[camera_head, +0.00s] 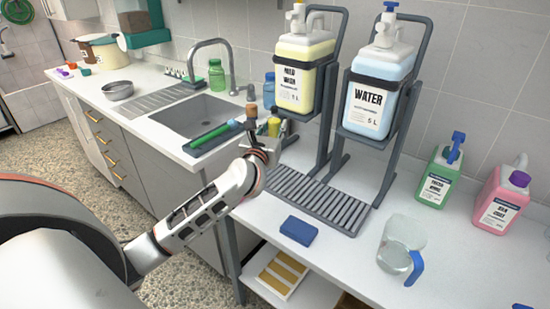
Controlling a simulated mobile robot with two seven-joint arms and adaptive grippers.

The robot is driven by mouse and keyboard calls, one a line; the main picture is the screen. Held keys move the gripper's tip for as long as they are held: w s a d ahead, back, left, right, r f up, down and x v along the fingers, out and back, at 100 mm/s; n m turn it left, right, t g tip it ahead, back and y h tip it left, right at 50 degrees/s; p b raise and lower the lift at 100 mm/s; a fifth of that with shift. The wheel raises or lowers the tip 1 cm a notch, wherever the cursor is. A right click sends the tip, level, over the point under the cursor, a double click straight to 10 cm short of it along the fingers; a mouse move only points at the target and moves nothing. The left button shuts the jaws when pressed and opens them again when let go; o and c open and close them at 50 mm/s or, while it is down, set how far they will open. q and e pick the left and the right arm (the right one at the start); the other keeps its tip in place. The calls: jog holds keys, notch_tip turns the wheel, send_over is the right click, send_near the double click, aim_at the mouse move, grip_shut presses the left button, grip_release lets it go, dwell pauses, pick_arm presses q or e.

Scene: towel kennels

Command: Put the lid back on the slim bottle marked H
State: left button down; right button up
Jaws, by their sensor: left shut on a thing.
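My left gripper (260,142) is over the counter edge, just right of the sink and left of the drip grate. It is shut on a small brown thing (251,112) that sticks up above the fingers. The fingers hide its lower part, and I cannot tell whether it is a lid or a bottle. No mark H is readable on anything. A small yellow item (274,127) shows right behind the gripper, partly hidden. My right gripper is not in view.
Dispensers marked MILD WASH (305,70) and WATER (377,92) stand in racks over a grate (318,198). A blue sponge (299,231), clear jug (398,245), green bottle (438,178) and pink bottle (503,198) are on the right counter. The sink (198,116) is left.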

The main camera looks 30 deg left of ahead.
aim_at(274, 136)
pick_arm(q)
notch_tip(274, 136, down, 4)
jog(key=shift+r+b, duration=0.15)
jog(key=shift+b, duration=0.15)
jog(key=shift+f, duration=0.3)
notch_tip(274, 136, down, 6)
jog(key=shift+r+b, duration=0.15)
jog(key=shift+b, duration=0.8)
jog(key=shift+f, duration=0.3)
jog(key=c, duration=1.6)
grip_release()
jog(key=shift+c, duration=0.2)
